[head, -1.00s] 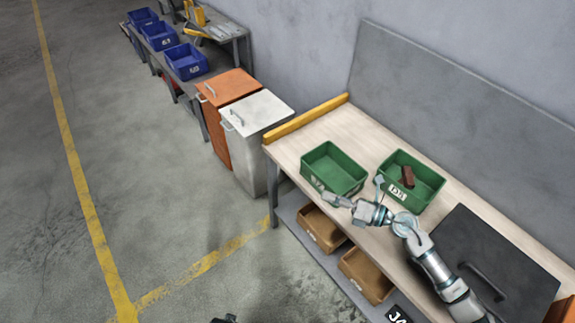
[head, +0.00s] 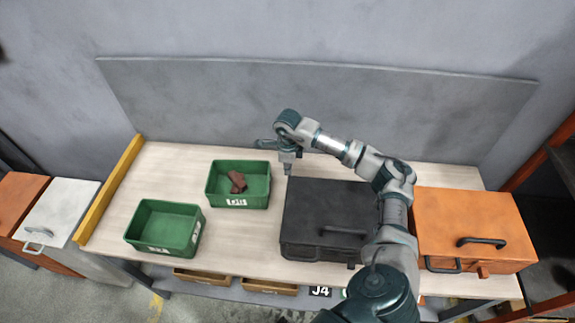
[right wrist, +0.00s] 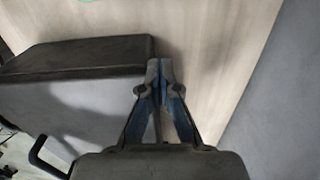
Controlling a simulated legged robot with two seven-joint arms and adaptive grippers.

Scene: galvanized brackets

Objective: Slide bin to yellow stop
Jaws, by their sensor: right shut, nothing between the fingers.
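A green bin (head: 164,227) stands at the front left of the wooden table, short of the yellow stop (head: 110,190) along the table's left edge. A second green bin (head: 238,186), with a brown block (head: 237,182) inside, stands behind it to the right. My right gripper (head: 288,170) points down behind the black case's far left corner, right of the second bin and apart from it. In the right wrist view its fingers (right wrist: 161,72) are together and empty above the table, and a sliver of green shows at the top edge. My left gripper is out of view.
A black case (head: 328,218) with a handle and an orange box (head: 472,227) fill the right of the table. A grey panel (head: 310,105) stands along the back. Bare tabletop lies between the bins and the yellow stop.

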